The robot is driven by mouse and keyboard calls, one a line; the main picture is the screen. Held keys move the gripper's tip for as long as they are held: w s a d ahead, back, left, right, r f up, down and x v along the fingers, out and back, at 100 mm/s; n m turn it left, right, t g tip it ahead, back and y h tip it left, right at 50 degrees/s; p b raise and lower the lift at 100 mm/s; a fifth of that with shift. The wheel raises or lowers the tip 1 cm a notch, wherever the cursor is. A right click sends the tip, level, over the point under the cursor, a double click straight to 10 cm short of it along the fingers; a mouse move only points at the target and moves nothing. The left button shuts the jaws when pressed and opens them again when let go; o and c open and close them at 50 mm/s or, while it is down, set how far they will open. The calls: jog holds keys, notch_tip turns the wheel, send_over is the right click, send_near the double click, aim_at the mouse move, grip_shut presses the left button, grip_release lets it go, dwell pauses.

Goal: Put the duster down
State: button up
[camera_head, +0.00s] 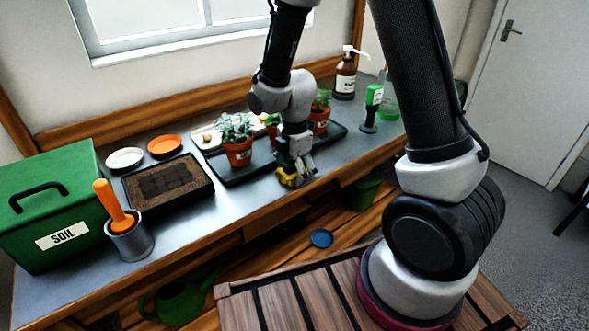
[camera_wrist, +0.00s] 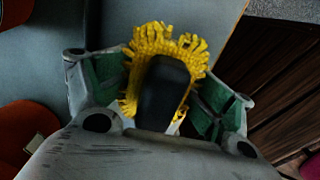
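The duster has a yellow fringed head (camera_wrist: 165,42) and a dark handle (camera_wrist: 163,92). In the wrist view it sits between the green-padded fingers of my gripper (camera_wrist: 158,88), which press in on both sides, with its handle pointing towards the camera. In the head view my gripper (camera_head: 296,163) points down over the front edge of the bench (camera_head: 265,195). The yellow of the duster (camera_head: 290,180) shows just below the fingers. I cannot tell whether the duster touches the bench top.
Potted plants (camera_head: 237,150) stand on a dark tray (camera_head: 250,172) just behind my gripper. A seed tray (camera_head: 170,188), a metal pot with an orange-handled tool (camera_head: 130,240) and a green soil box (camera_head: 50,210) are to the left. A green-topped tool (camera_head: 373,97) and brown bottle (camera_head: 345,78) stand right.

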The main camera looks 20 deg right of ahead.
jog(key=shift+r, duration=0.1)
notch_tip(320, 180, up, 13)
jog(key=shift+f, duration=0.15)
jog(key=shift+r, duration=0.35)
jog(key=s+d+r+m+t, duration=0.2)
jog(key=s+d+r+m, duration=0.4)
jog(key=s+m, duration=0.3)
jog(key=s+d+r+m+t, duration=0.2)
jog(key=s+d+r+m, duration=0.5)
jog(key=m, duration=0.5)
jog(key=s+d, duration=0.2)
jog(key=s, duration=0.1)
jog(key=shift+m, duration=0.3)
jog(key=shift+r, duration=0.1)
